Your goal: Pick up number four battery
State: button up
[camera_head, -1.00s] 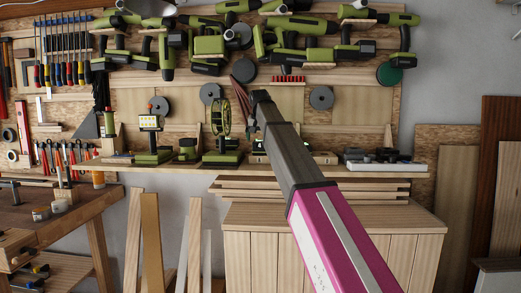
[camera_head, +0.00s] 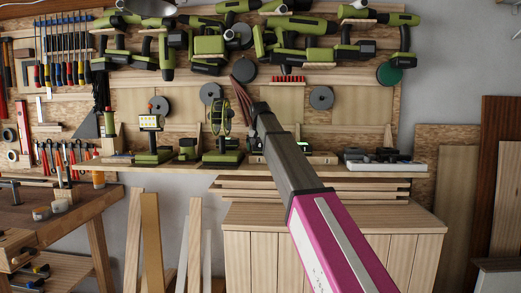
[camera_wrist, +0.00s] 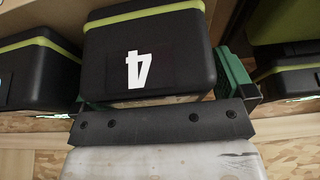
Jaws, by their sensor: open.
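The number four battery (camera_wrist: 150,50) is a black block with a yellow-green band and a white 4, which looks upside down in the wrist view. It fills the upper middle of that view, just beyond the dark bar of my gripper (camera_wrist: 160,88). Green finger parts show at the battery's right side and, barely, at its lower left. My gripper is open, with the battery between its fingers; I cannot tell whether they touch it. In the head view my arm hides most of the gripper and this battery at the shelf.
Similar black batteries stand close on the left (camera_wrist: 38,75) and right (camera_wrist: 288,85) in the wrist view. In the head view, the shelf (camera_head: 190,168) also holds a green work light (camera_head: 151,140), a green fan (camera_head: 222,140) and a grey tray (camera_head: 385,167) of dark items.

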jog(key=c, duration=1.4)
notch_tip(320, 180, up, 10)
jog(key=shift+r, duration=0.2)
